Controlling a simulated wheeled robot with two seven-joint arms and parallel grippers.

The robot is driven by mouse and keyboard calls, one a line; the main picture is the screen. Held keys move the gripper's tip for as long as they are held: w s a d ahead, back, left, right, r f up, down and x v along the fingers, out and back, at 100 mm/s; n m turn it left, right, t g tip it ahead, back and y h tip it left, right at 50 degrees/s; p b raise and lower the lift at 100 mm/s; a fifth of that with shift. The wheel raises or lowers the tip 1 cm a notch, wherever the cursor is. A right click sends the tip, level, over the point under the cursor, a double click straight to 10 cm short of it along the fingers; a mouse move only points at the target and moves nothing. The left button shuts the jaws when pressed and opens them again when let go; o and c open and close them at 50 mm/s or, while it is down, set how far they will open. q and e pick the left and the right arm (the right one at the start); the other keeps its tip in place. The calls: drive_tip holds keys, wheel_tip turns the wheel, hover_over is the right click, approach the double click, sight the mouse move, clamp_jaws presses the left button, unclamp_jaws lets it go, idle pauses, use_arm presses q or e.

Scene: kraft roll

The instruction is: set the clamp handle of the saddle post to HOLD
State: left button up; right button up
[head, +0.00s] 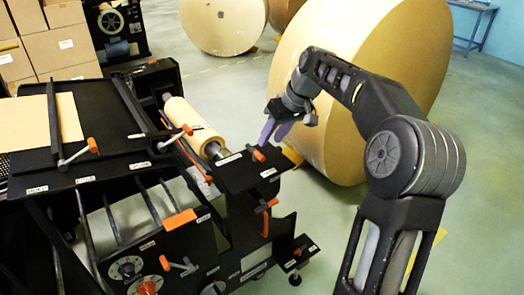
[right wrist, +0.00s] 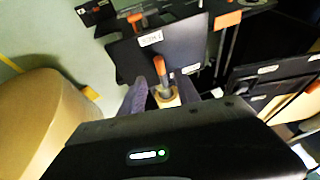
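My right gripper (head: 272,136) has purple fingers and hangs just above the right end of a black machine plate (head: 238,178). An orange-tipped clamp handle (head: 258,156) stands on that plate, just below the fingertips. In the right wrist view the two fingers of the gripper (right wrist: 161,88) are spread, and the orange-tipped handle (right wrist: 165,77) shows between them on a pale round base. I cannot tell whether a finger touches it. White labels (right wrist: 151,38) lie on the plate; their words are too small to read surely. My left gripper is not in view.
A large kraft roll (head: 330,80) stands behind my right arm. A small roll on a shaft (head: 195,125) lies beside the plate. Other orange-tipped levers (head: 92,146) sit on the machine to the left. Open floor (head: 480,150) lies to the right.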

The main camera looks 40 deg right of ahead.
sight(255, 155)
drive_tip(key=x, duration=0.7)
drive_tip(key=shift+p, duration=0.3)
drive_tip(key=shift+c, duration=0.2)
clamp_jaws()
